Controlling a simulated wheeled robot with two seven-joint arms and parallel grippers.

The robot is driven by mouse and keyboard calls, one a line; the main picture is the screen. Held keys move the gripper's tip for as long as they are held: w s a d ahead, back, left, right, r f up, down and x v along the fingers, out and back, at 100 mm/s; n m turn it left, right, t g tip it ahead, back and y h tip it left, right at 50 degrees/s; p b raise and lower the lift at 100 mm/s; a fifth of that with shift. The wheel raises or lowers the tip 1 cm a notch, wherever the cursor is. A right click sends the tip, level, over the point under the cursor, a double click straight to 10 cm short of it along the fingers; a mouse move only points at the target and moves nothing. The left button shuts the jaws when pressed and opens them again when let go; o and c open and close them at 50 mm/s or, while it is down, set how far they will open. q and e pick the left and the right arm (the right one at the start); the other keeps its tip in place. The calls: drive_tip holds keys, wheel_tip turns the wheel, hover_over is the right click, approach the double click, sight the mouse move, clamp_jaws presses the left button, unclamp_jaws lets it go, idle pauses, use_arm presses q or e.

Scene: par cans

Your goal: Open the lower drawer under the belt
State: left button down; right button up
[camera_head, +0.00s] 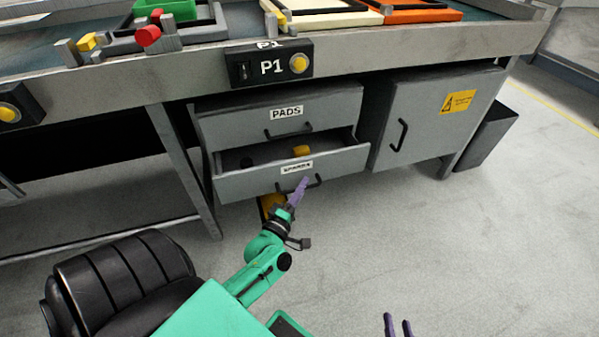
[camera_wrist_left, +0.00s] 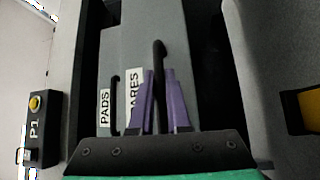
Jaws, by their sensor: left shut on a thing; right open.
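The lower drawer (camera_head: 240,185), labelled SPARES in the left wrist view, is pulled partly out under the belt. A yellow item and a dark item lie inside it. My left gripper (camera_head: 303,184) has purple fingers and is shut on the drawer's black handle (camera_head: 318,180); the handle also shows between the fingers in the left wrist view (camera_wrist_left: 159,55). The upper drawer (camera_head: 340,104), labelled PADS, is closed above it. My right gripper (camera_head: 398,324) is open and empty at the bottom edge of the head view, away from the drawers.
A grey cupboard door (camera_head: 430,120) with a black handle and yellow sign is closed to the right. The belt (camera_head: 30,52) above carries trays and a red and green fixture. A black P1 button box (camera_head: 270,64) is on its front rail. A black seat-like shape (camera_head: 120,280) stands lower left. Floor right is clear.

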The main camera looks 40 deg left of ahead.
use_arm(q)
drive_tip(key=s+d+p, duration=0.4)
drive_tip(key=s+d, duration=0.3)
drive_tip(key=d, duration=0.3)
use_arm(e)
drive_tip(key=shift+n+g, duration=0.3)
drive_tip(key=shift+g, duration=0.3)
drive_tip(key=shift+d+r, duration=0.1)
drive_tip(key=shift+r, duration=2.45)
use_arm(q)
drive_tip(key=c, duration=0.9)
unclamp_jaws()
drive_tip(key=shift+s+d, duration=0.1)
drive_tip(key=shift+s, duration=0.05)
drive_tip(key=p+v, duration=0.1)
drive_tip(key=v, duration=1.3)
drive_tip(key=shift+s, duration=0.2)
use_arm(e)
drive_tip(key=shift+d+r+g, duration=0.4)
drive_tip(key=shift+r+g, duration=0.1)
drive_tip(key=shift+r, duration=0.15)
